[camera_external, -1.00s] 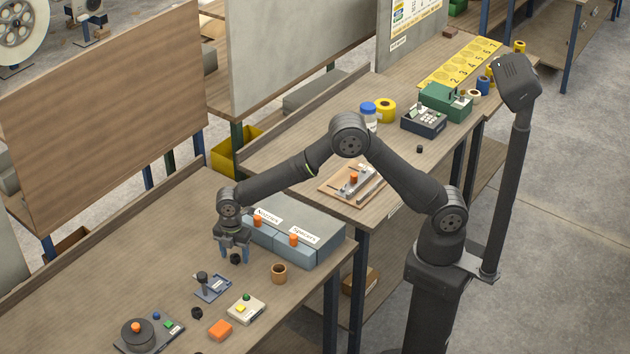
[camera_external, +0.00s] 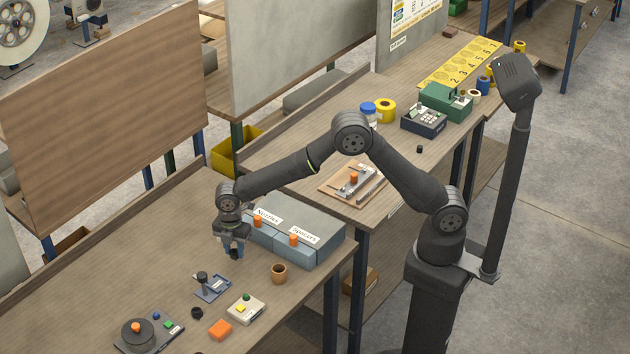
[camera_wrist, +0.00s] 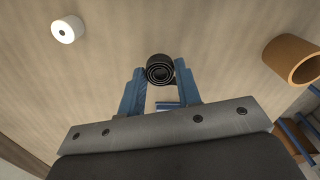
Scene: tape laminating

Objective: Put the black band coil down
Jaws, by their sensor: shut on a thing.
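The black band coil (camera_wrist: 160,69) shows as a dark spiral between the tips of my blue fingers in the wrist view. It is a small dark shape at my gripper's tips in the external view (camera_external: 235,254). My gripper (camera_external: 235,250) is shut on the coil and points down over the left bench (camera_external: 120,265), in front of the grey-blue bins. Its fingers also show in the wrist view (camera_wrist: 160,79). I cannot tell exactly how far the coil is from the bench top.
A brown cup (camera_external: 279,273) stands to the right of my gripper. Grey-blue bins (camera_external: 293,235) stand behind it. A white roll (camera_wrist: 68,29) shows in the wrist view.

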